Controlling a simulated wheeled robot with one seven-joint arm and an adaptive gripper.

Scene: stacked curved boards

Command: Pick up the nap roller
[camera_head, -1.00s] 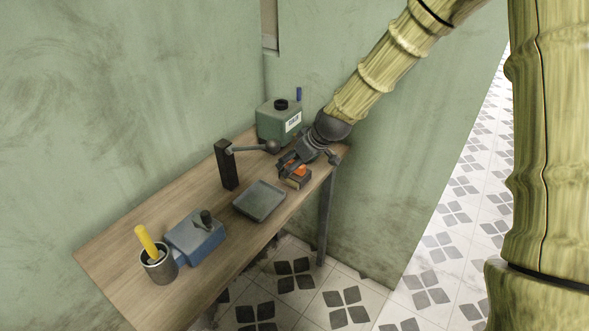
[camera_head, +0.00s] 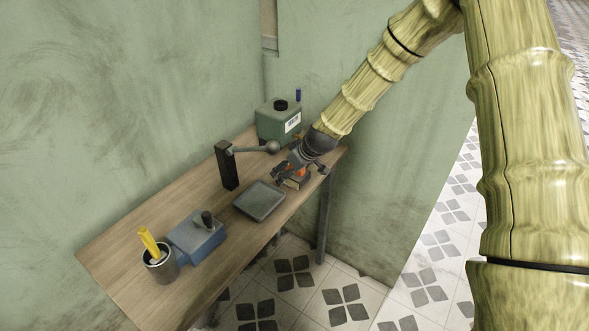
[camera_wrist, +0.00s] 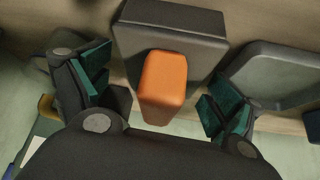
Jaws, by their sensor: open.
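A dark grey block with an orange piece (camera_wrist: 164,84) on it, which I take to be the nap roller, lies at the far right end of the wooden table. It also shows small in the head view as a dark block (camera_head: 296,183), partly hidden by my gripper (camera_head: 299,173). In the wrist view my gripper (camera_wrist: 160,93) is open. Its green-padded fingers stand to the left and right of the orange piece, with a gap on both sides. Nothing is held.
A grey tray (camera_head: 260,201) lies close to the block. A black post with a ball-ended arm (camera_head: 228,165) and a green canister (camera_head: 278,122) stand nearby. A blue box (camera_head: 196,239) and a cup (camera_head: 160,265) with a yellow stick sit at the table's near end.

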